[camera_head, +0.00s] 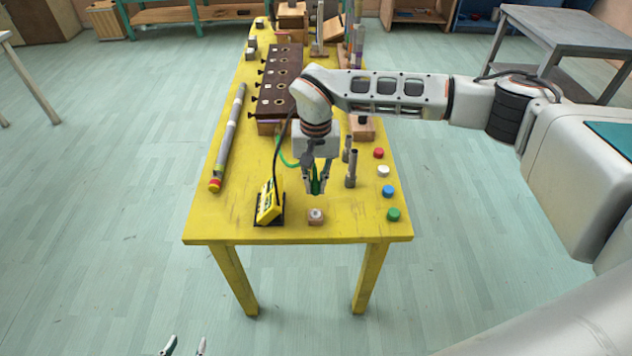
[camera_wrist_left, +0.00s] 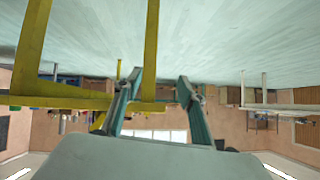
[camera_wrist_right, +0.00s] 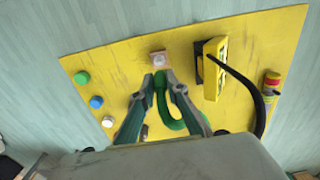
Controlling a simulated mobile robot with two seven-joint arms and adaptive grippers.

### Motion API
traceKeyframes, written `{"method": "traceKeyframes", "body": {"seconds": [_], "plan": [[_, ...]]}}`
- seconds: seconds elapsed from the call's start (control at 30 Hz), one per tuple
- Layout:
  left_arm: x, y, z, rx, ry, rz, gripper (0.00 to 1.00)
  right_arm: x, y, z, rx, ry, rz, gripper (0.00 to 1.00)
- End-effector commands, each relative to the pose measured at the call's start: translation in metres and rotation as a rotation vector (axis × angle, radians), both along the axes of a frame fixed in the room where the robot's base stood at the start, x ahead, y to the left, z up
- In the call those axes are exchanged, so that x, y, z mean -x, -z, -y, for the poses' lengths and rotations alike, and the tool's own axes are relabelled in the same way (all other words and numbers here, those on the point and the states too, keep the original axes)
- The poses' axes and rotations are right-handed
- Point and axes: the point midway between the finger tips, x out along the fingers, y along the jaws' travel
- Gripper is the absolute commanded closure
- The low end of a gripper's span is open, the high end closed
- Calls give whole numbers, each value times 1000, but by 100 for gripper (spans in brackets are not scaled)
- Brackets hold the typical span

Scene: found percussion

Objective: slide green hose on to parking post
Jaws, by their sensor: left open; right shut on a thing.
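The green hose (camera_head: 281,152) runs from near the brown board (camera_head: 277,92) to my right gripper (camera_head: 317,188). My right gripper is shut on the hose end, above the front of the yellow table. In the right wrist view the hose (camera_wrist_right: 166,115) bends in a loop behind the fingertips (camera_wrist_right: 158,82). A small wooden block with a pale round top (camera_head: 316,216), perhaps the parking post, sits near the front edge; it also shows just beyond the fingertips in the right wrist view (camera_wrist_right: 158,59). They look apart. My left gripper (camera_head: 186,346) is open and empty, below and left of the table.
A yellow device (camera_head: 268,203) with a black cable stands left of the block. Grey upright tubes (camera_head: 351,170) stand right of my right gripper. Red, white, blue and green (camera_head: 393,214) buttons line the right edge. A long grey tube (camera_head: 228,140) lies along the left edge.

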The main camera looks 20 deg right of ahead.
Motion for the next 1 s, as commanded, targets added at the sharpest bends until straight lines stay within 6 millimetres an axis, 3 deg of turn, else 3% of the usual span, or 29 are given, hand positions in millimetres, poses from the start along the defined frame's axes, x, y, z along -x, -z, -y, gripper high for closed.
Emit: {"method": "traceKeyframes", "body": {"seconds": [0.2,0.5,1.0], "plan": [[2,8,5,1,20,6,60,1,22,0,1,1,-3,100],[-4,3,19,20,41,38,60,1,47,0,0,-1,-2,100],[-7,2,21,25,44,49,60,1,57,0,0,0,-3,100]]}}
